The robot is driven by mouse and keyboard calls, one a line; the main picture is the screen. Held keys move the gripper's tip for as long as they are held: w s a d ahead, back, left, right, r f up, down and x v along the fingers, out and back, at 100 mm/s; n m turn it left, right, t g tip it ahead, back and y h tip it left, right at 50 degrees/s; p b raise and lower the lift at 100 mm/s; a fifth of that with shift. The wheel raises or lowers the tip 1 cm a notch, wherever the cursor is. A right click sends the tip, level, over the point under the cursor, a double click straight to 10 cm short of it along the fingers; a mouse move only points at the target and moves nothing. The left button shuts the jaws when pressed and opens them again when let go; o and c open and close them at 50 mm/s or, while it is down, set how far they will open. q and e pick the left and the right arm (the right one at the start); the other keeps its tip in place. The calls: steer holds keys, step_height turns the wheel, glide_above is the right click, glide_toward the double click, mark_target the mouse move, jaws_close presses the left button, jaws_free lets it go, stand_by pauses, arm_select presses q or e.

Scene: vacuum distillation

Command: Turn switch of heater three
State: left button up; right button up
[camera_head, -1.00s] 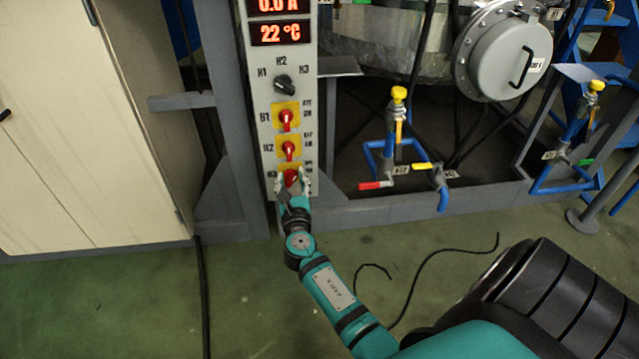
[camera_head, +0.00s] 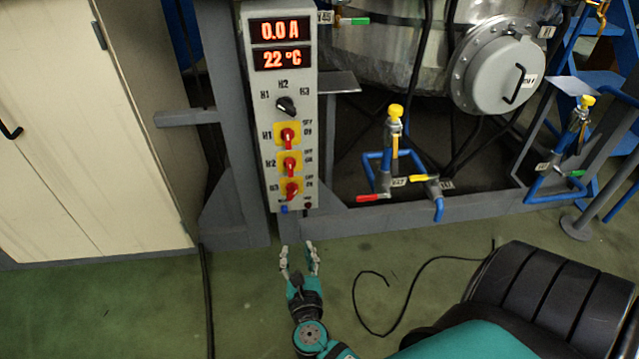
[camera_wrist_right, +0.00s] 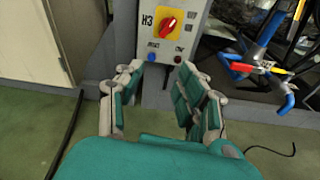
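The heater three switch (camera_head: 291,188) is a red knob on a yellow plate labelled H3, lowest of the red switches on the grey control panel (camera_head: 259,120). In the right wrist view the H3 knob (camera_wrist_right: 168,25) is tilted, its upper end leaning right. My right gripper (camera_head: 299,247) is open and empty, below the panel's lower edge and apart from the knob. In the wrist view its two fingers (camera_wrist_right: 158,73) are spread under the panel. My left gripper is not in view.
Switches H1 (camera_head: 288,135) and H2 (camera_head: 290,164) sit above H3, with a black selector (camera_head: 285,106) higher up. A blue button (camera_head: 284,209) is under H3. A grey frame beam (camera_head: 400,215) runs to the right. Black cables lie on the green floor (camera_head: 240,310).

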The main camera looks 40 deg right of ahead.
steer(key=s+a+f+m+g+y+p, duration=0.2)
steer(key=s+f+m+g+y+p, duration=0.1)
steer(key=s+p, duration=0.4)
steer(key=s+a+f+m+g+y+p, duration=0.2)
steer(key=m+p, duration=0.6)
steer(key=p, duration=0.4)
steer(key=s+a+f+g, duration=0.1)
steer(key=s+f+g, duration=0.1)
steer(key=s+f, duration=0.1)
steer(key=shift+s+f+y, duration=0.4)
steer(key=shift+s, duration=0.5)
steer(key=shift+d, duration=0.15)
